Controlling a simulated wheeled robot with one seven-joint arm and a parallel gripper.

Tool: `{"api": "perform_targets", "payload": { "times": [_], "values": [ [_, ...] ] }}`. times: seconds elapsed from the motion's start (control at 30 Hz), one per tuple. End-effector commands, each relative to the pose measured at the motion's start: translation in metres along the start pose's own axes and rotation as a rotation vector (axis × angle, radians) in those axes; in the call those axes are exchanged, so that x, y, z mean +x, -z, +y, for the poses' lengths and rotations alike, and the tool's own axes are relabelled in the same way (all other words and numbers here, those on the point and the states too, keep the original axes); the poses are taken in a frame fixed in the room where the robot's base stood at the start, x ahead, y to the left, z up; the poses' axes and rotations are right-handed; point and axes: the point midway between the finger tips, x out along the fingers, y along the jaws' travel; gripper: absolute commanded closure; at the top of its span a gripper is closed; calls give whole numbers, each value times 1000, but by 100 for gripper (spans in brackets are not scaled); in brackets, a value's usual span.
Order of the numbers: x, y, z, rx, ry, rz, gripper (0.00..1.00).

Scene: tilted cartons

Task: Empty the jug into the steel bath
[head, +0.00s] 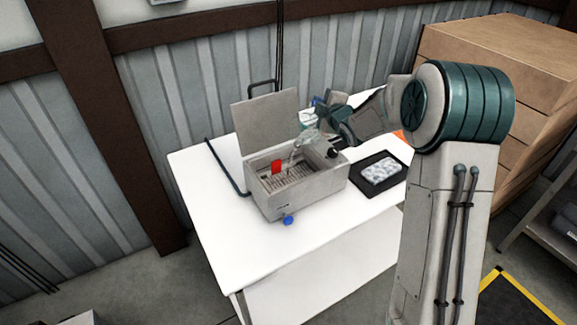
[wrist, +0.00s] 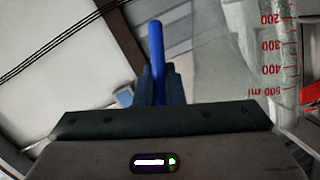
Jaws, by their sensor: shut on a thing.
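The steel bath (head: 312,192) is a grey box on the white table, its lid (head: 265,122) raised at the back. A rack-like insert and a red piece (head: 276,167) show inside it. The clear jug (head: 306,138) appears tilted over the bath's opening. Its wall with red millilitre marks (wrist: 275,50) fills the right of the wrist view. My gripper (head: 322,106) is shut on the jug's blue handle (wrist: 157,60), which stands between the fingers (wrist: 158,88). A pale clear streak shows below the jug; I cannot tell whether it is liquid or glass.
A black tray (head: 358,186) with a pale, clear-wrapped pack (head: 382,171) lies right of the bath. A blue knob (head: 288,220) sticks out at the bath's front. The white table (head: 215,230) is clear at front left. Wooden boxes (head: 500,65) stand at right.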

Motion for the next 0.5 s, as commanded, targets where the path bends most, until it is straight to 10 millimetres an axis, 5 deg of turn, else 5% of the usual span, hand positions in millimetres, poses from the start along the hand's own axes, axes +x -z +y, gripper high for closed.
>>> {"api": "perform_targets", "payload": {
  "times": [0.5],
  "values": [
    [-2, 6, -7, -41, -19, -2, 100]
  ]
}}
